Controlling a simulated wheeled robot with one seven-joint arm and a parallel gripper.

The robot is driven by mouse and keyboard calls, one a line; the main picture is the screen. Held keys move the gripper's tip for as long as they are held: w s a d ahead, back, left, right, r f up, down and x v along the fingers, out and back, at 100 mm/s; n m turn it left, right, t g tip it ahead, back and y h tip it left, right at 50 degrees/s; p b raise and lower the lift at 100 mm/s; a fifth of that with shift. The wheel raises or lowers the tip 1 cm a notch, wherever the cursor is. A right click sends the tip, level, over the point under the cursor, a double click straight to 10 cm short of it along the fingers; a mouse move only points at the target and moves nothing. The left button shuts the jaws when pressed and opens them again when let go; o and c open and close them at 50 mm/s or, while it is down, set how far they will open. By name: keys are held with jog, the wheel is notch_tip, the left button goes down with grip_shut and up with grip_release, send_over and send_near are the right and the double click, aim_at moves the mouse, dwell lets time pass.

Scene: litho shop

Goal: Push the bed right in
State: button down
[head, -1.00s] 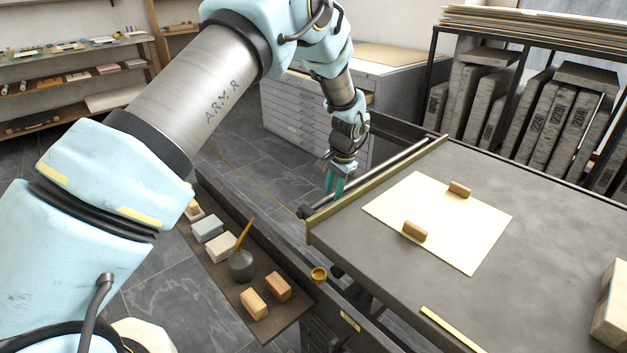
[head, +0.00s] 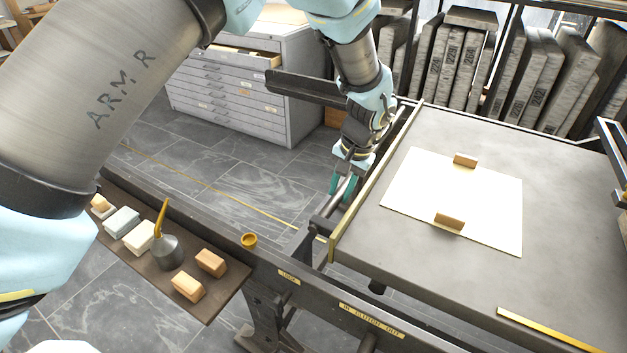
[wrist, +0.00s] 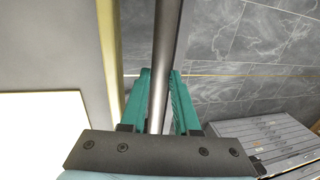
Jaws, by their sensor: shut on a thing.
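The press bed (head: 400,240) is a flat grey slab with a brass-coloured strip along its left edge. A cream sheet (head: 470,195) lies on it with two small wooden blocks on top. A round metal bar (head: 333,204) runs along the bed's left edge. My gripper (head: 342,188) is at this bar with its teal fingers pointing down. In the wrist view the teal fingers (wrist: 163,100) stand on either side of the bar (wrist: 166,60), shut on it. The bed's edge strip (wrist: 112,50) is just left of the fingers there.
A dark frame rail (head: 290,272) with a clutch label runs along the front. A side shelf (head: 215,300) holds blocks and an oil can. A grey drawer cabinet (head: 245,85) stands behind, one drawer partly open. Stone slabs (head: 465,55) stand racked behind the bed.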

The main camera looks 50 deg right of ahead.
aim_at(403, 218)
jog(key=s+d, duration=0.1)
jog(key=s, duration=0.4)
jog(key=s+d, duration=0.1)
jog(key=s, duration=0.4)
jog(key=s+d, duration=0.1)
jog(key=s, duration=0.4)
jog(key=shift+b, duration=0.35)
jog(key=c, duration=0.7)
grip_release()
jog(key=shift+o, duration=0.2)
jog(key=b+v, duration=0.1)
jog(key=v, duration=0.9)
jog(key=shift+r, duration=0.4)
jog(key=shift+w, duration=0.1)
